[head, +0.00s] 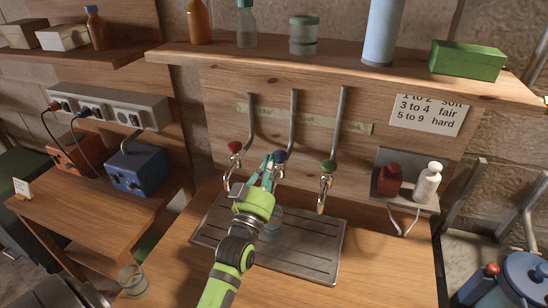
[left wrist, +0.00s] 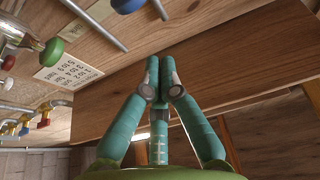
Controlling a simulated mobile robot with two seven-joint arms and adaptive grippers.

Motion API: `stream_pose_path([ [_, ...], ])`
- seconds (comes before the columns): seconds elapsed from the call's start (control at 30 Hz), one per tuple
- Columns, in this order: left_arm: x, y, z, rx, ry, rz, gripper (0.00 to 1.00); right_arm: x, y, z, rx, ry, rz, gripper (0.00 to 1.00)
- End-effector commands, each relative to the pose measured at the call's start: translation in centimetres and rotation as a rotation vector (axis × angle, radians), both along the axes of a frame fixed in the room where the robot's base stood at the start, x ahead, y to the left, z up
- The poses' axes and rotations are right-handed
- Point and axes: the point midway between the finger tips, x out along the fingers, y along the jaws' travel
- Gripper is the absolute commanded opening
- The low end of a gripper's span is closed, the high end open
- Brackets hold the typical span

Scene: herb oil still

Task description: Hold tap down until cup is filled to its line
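Three taps hang on the wooden back panel, with a red knob (head: 235,147), a blue knob (head: 281,156) and a green knob (head: 329,166). My left gripper (head: 268,162) is beside the blue-knobbed middle tap; I cannot tell whether it touches it. In the left wrist view its fingertips (left wrist: 153,68) are together with nothing visible between them, and the blue knob (left wrist: 127,4) is off to the upper left. A clear cup (head: 272,222) stands on the drip tray (head: 314,259) below, partly hidden by my gripper; its fill level is unclear. My right gripper is out of view.
Another clear cup (head: 133,280) stands at the lower left. A shelf (head: 345,75) with bottles, a jar and a green box (head: 468,60) overhangs the taps. A small rack (head: 405,190) holds red and white bottles at right. A blue pot (head: 525,275) is at lower right.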

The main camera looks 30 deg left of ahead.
Motion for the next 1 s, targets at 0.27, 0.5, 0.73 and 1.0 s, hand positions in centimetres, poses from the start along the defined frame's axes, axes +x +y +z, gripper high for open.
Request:
stream_pose_path([
  [0.27, -3.8, -0.9, -1.5, 0.0, -0.001, -0.001, 0.0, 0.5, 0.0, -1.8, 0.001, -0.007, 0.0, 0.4],
  [0.5, -4.4, -1.1, -1.5, 0.0, -0.003, 0.0, 0.0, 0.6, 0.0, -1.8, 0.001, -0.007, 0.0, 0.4],
  [0.73, -4.4, -1.1, -1.4, 0.0, -0.004, 0.0, 0.0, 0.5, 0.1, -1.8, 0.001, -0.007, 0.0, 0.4],
  [1.0, -4.3, -1.1, -1.4, 0.0, -0.004, 0.0, 0.0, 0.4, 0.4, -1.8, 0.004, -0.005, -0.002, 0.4],
])
